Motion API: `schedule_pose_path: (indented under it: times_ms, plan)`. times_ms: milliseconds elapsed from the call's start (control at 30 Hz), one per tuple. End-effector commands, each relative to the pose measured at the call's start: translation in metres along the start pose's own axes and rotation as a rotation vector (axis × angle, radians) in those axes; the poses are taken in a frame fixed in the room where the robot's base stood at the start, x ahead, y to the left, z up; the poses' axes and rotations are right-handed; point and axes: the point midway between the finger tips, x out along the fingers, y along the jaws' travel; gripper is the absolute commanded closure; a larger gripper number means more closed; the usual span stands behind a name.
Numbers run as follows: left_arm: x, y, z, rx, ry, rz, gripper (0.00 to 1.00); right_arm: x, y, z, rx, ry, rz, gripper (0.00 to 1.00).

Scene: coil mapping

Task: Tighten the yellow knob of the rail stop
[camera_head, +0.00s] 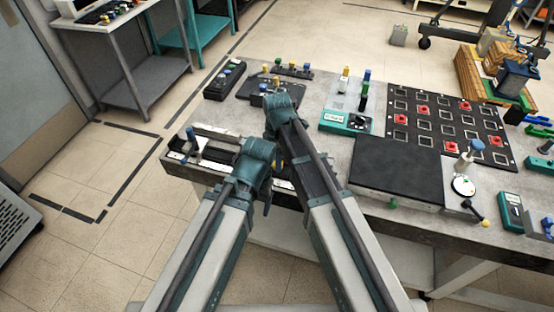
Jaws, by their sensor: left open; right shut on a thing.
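A long rail (215,144) in a dark and silver frame lies along the front left edge of the table. A small yellow patch (279,163), probably the yellow knob, shows between my two arms; the rest of it and the rail stop are hidden. My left gripper (262,172) is open, low over the front edge by the rail, just left of the yellow patch. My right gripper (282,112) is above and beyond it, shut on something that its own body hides. I cannot tell whether either gripper touches the knob.
A blue-topped lever (192,140) stands at the rail's left end. Behind are a black button box (225,80) and a green meter (345,122). A black mat (396,170) and a grid board (448,120) with red pieces lie to the right. Floor is clear on the left.

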Motion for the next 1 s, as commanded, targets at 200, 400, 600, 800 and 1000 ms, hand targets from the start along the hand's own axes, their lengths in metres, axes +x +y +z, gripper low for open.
schedule_pose_path:
  times_ms: [200, 400, 600, 800, 1000]
  plan:
    - [0.0001, 0.0000, 0.0000, 0.000, 0.000, 0.000, 0.25, 0.0001, 0.0003, 0.0000, 0.172, 0.000, 0.000, 1.00]
    - [0.0001, 0.0000, 0.0000, 0.000, 0.000, 0.000, 0.25, 0.0001, 0.0004, 0.0000, 0.222, 0.000, 0.000, 1.00]
    - [0.0001, 0.0000, 0.0000, 0.000, 0.000, 0.000, 0.25, 0.0001, 0.0004, 0.0001, 0.221, 0.000, 0.000, 1.00]
    - [0.0001, 0.0000, 0.0000, 0.000, 0.000, 0.000, 0.25, 0.0001, 0.0004, 0.0001, 0.219, 0.000, 0.000, 0.25]
    - [0.0000, 0.0000, 0.0000, 0.000, 0.000, 0.000, 0.25, 0.0000, 0.0003, 0.0001, 0.218, 0.000, 0.000, 0.25]
